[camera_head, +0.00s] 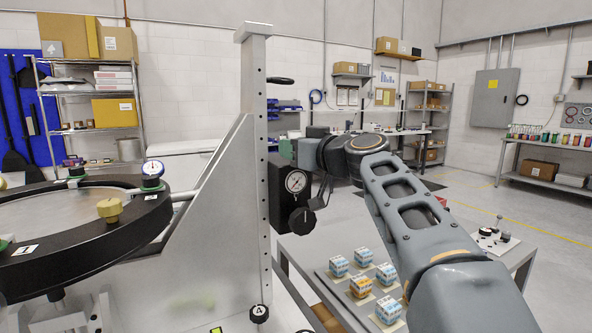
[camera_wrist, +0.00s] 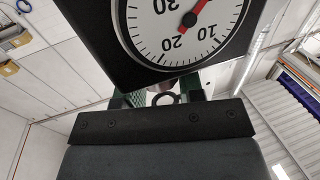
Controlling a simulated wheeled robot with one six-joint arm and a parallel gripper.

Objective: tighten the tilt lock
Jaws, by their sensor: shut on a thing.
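The fixture's upright grey column (camera_head: 257,190) carries a black gauge block (camera_head: 284,208) with a white dial (camera_head: 295,182) on its right side. A dark knob (camera_head: 301,221) sticks out below the dial. My gripper (camera_head: 293,149) is at the column just above the gauge block, with its green fingers toward the column. In the wrist view the gripper (camera_wrist: 166,98) is shut on a small part, mostly hidden by the fingers and the dark wrist plate; by its place it seems to be the tilt lock.
A round black mirror ring (camera_head: 80,243) with a brass knob (camera_head: 109,210) and a small gauge (camera_head: 153,169) stands left. A knob marked A (camera_head: 259,313) is at the column's foot. A low table (camera_head: 300,252) with several small boxes lies under my arm. Open floor is at right.

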